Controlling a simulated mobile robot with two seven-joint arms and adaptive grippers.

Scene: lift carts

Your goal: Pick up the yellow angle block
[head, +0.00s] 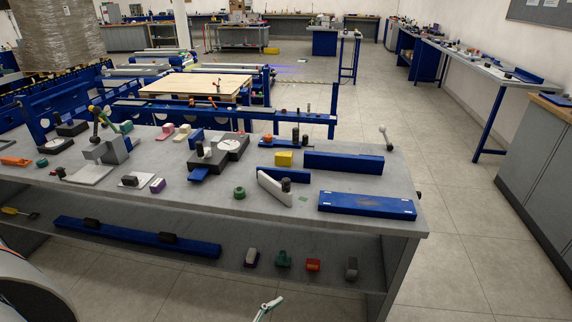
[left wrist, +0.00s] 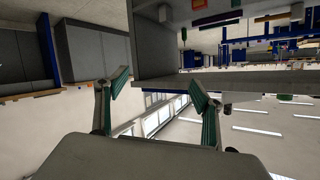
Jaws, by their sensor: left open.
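The yellow angle block (head: 283,159) sits on the grey bench top in the head view, right of centre, just behind the white angled bar and in front of a low blue piece. It looks like a small yellow block; its angle shape is too small to make out. My left gripper (left wrist: 160,90) is open and empty in the left wrist view, its green-padded fingers apart. That view is upside down and does not clearly show the block. A gripper part (head: 267,308), seemingly my left, shows at the head view's bottom edge, in front of and below the bench top.
The bench top (head: 225,212) is crowded. A white angled bar (head: 272,187), blue channel (head: 344,162), blue plate (head: 366,205) and green ring (head: 240,192) lie around the block. The lower shelf holds a long blue bar (head: 135,237) and small parts. Open floor (head: 465,245) lies to the right.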

